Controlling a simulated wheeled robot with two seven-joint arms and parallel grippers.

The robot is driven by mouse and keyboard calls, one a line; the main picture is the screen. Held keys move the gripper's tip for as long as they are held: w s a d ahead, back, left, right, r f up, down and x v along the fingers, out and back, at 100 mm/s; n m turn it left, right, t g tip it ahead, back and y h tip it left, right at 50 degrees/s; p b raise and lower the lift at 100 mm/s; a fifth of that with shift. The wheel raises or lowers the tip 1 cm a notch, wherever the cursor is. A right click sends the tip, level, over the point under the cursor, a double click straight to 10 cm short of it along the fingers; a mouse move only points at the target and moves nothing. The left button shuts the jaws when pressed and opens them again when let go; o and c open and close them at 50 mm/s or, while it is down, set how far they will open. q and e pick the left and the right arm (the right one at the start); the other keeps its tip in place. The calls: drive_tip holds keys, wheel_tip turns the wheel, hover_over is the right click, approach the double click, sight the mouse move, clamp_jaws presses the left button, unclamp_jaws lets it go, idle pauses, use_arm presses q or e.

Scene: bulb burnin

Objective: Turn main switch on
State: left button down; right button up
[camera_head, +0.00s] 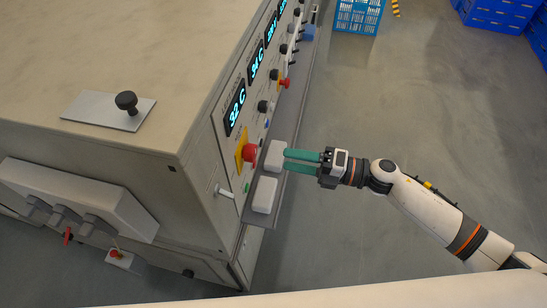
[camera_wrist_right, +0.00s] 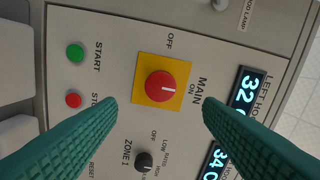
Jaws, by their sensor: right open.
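The main switch is a round red knob on a square yellow plate on the machine's front panel. It shows in the head view (camera_head: 250,153) and in the middle of the right wrist view (camera_wrist_right: 161,86). Its white pointer mark points right in the wrist view, to the side labelled ON. OFF is printed at the plate's upper edge there. My right gripper (camera_head: 286,160) has teal fingers, is open and empty, and faces the panel just right of the switch. In the wrist view its fingers lie either side below the knob, with no visible contact. My left gripper is not in view.
White boxes (camera_head: 265,195) sit on a ledge below the panel, close to my right fingers. A green START button (camera_wrist_right: 75,50), a red button (camera_wrist_right: 73,100) and a black ZONE 1 knob (camera_wrist_right: 143,161) are near the switch. Open floor (camera_head: 400,110) lies right.

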drive_tip(key=v, duration=0.3)
drive_tip(key=shift+s+d+b, duration=0.15)
drive_tip(key=shift+d+b, duration=0.15)
drive_tip(key=w+d+f+m+t+h, duration=0.3)
drive_tip(key=d+f+m+t+h, duration=0.1)
drive_tip(key=f+m, duration=0.35)
drive_tip(key=w+d+f+m+t+h, duration=0.3)
drive_tip(key=d+f+m+h, duration=0.1)
drive_tip(key=f+m, duration=0.4)
drive_tip(key=s+d+f+m+g+h, duration=0.1)
drive_tip(key=s+d+f+m+h, duration=0.25)
drive_tip(key=f, duration=0.55)
drive_tip(key=s+d+f+m+h, duration=0.3)
drive_tip(key=s+f+m, duration=0.1)
drive_tip(key=f, duration=0.5)
drive_tip(key=s+a+f+m+g+h, duration=0.1)
drive_tip(key=s+f+m+g, duration=0.2)
drive_tip(key=s+f, duration=0.3)
drive_tip(key=s+a+f+m+g, duration=0.1)
drive_tip(key=s+f+m+g, duration=0.2)
drive_tip(key=s, duration=1.3)
drive_tip(key=s+a+f+m+g+h, duration=0.1)
drive_tip(key=s+f+m+g, duration=0.2)
drive_tip(key=s+f, duration=0.6)
drive_tip(key=s+g, duration=0.1)
drive_tip(key=s, duration=0.2)
drive_tip(key=shift+a+f+g+h, duration=0.2)
drive_tip(key=shift+f+g+h, duration=0.05)
drive_tip(key=shift+g+h, duration=0.1)
